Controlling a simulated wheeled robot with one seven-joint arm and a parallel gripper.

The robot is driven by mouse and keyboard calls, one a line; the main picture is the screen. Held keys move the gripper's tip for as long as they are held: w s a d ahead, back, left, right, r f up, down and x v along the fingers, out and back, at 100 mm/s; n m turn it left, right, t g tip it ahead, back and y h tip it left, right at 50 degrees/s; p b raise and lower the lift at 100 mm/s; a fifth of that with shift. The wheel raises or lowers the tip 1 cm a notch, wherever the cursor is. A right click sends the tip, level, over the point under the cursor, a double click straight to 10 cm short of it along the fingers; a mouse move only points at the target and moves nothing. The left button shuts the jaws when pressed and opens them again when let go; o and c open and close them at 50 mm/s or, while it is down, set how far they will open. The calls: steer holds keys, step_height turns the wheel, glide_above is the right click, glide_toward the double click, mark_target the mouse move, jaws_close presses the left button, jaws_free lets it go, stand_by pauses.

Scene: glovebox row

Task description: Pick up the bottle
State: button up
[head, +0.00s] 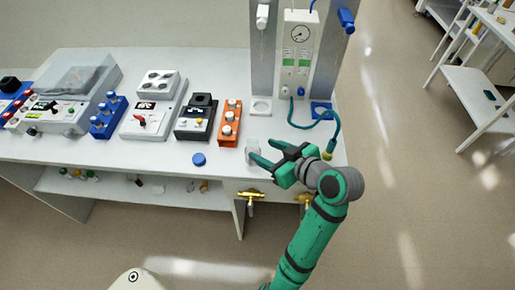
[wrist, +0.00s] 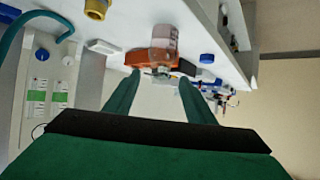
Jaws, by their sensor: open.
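The bottle, small and clear with a pale look, stands on the white bench near its front right part in the head view (head: 252,147). In the wrist view the bottle (wrist: 165,38) shows as a pinkish see-through body, just beyond the fingertips. My gripper (head: 265,152) is open, with its two green fingers pointing at the bottle from the right. The wrist view shows the gripper's fingers (wrist: 160,80) apart, with the bottle roughly in line with the gap between them. I cannot tell whether a finger touches it.
An orange rack (head: 229,123) stands close behind the bottle, to the left. A round blue cap (head: 199,159) lies on the bench (head: 150,163). A teal hose (head: 325,125) hangs to the right, before a gauge panel (head: 298,55). Brass valves (head: 250,195) stick out below the bench edge.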

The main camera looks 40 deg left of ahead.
mark_target(256, 147)
steer(key=x, duration=0.5)
steer(key=shift+s+a, duration=0.1)
steer(key=shift+a, duration=0.1)
steer(key=x, duration=0.4)
steer(key=shift+w+a, duration=0.25)
steer(key=shift+a, duration=0.1)
steer(key=shift+a+f, duration=0.2)
steer(key=shift+a, duration=0.2)
steer(key=shift+s, duration=0.1)
steer(key=shift+d, duration=0.1)
steer(key=c, duration=1.2)
